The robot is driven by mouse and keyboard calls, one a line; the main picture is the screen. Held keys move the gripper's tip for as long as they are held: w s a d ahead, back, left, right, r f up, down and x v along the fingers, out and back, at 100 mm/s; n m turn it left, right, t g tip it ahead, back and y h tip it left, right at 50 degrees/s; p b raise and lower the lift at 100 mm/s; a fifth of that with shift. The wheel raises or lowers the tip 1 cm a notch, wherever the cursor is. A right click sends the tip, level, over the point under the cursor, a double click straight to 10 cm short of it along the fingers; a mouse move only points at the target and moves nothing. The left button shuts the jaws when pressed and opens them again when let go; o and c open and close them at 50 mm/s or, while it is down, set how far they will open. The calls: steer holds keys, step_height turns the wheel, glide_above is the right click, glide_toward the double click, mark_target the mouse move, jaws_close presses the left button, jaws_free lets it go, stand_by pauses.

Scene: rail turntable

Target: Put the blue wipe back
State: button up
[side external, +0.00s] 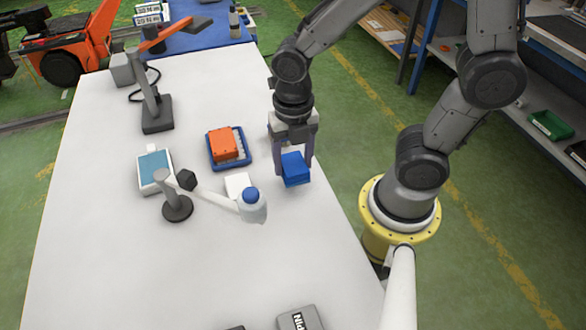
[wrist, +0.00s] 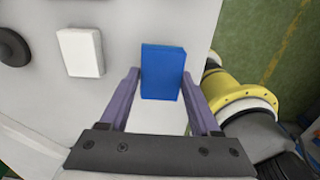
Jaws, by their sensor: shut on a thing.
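The blue wipe (side external: 294,169) is a blue block held between the fingers of my gripper (side external: 293,160), over the right part of the white table. In the wrist view the blue wipe (wrist: 162,72) sits between the two purple fingers of my gripper (wrist: 162,88), which is shut on it. Whether its underside touches the table is hard to tell. A white block (side external: 238,185) lies on the table to its left, and it also shows in the wrist view (wrist: 80,52). An orange block (side external: 224,145) sits in a blue tray (side external: 230,165) at the left of my gripper.
A jointed stand with a white, blue-capped head (side external: 252,204) reaches over the table near the white block. A blue-topped white box (side external: 155,170) and a dark stand with an orange arm (side external: 157,113) are further left. The table's front middle (side external: 170,280) is clear.

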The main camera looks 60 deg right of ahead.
mark_target(293, 164)
steer(key=shift+f, duration=1.55)
steer(key=shift+f, duration=0.2)
steer(key=o, duration=1.2)
steer(key=shift+r, duration=0.1)
